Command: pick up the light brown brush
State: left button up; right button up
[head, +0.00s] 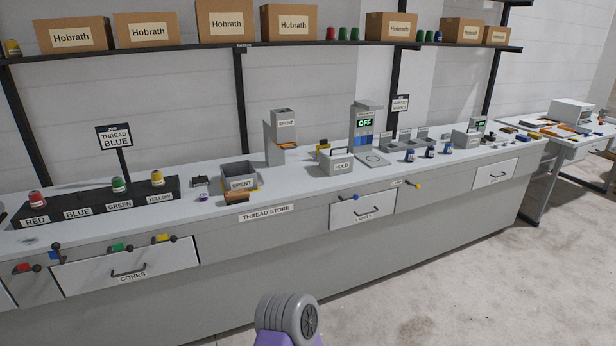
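A small light brown item (237,197), which looks like the brush, lies on the grey counter near its front edge. A grey and purple part of my own body shows at the bottom middle, well below the counter top. Neither of my grippers is in view.
A small purple-marked item (203,197) sits left of the brown item. A dark rack (97,205) with coloured cones stands at the left. The HOLD box (337,164) and a tall dispenser (281,140) stand to the right. Drawers line the counter front (300,250); the floor is clear.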

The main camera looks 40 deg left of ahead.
aim_at(241, 195)
jog(key=u, duration=0.4)
jog(key=i, duration=2.25)
jog(key=u, duration=1.95)
jog(key=i, duration=0.85)
jog(key=u, duration=1)
